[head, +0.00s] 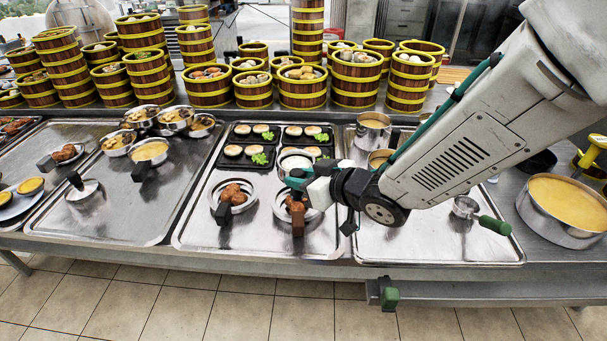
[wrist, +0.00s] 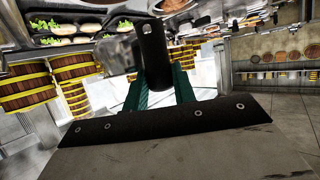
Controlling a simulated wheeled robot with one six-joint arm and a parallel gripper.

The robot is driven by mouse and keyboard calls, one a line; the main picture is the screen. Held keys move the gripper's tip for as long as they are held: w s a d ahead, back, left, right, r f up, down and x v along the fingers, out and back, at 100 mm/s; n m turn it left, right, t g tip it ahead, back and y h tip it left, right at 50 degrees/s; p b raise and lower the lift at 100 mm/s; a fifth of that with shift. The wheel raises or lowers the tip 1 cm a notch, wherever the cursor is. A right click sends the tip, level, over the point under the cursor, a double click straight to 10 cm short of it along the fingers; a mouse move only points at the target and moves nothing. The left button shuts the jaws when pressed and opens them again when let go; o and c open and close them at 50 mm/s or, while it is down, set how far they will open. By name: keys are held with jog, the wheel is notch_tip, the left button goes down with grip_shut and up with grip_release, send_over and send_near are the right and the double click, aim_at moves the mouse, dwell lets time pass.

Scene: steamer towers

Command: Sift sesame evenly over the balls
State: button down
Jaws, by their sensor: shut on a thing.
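My gripper (head: 300,182) is over the middle tray, with its teal fingers shut on a dark handle (wrist: 153,50). In the head view a round metal sieve-like pan (head: 297,160) with pale contents is just beyond the fingers. It seems to belong to that handle, but the joint is hidden. Brown balls (head: 233,194) sit in a round metal dish on the left. More brown balls (head: 295,203) sit in a second dish just below my gripper, partly covered by it. I cannot make out sesame on either group.
Black trays of pale buns (head: 245,148) lie behind the dishes. Stacked wooden steamers (head: 210,85) line the back. A green-handled ladle (head: 465,208) lies on the right tray, and a large pan of yellow liquid (head: 565,205) stands at far right. The left tray (head: 110,220) has bare room in front.

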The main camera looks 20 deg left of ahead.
jog(key=shift+f, duration=2)
jog(key=shift+d, duration=0.1)
jog(key=shift+s, duration=0.1)
dwell(2.4)
dwell(0.3)
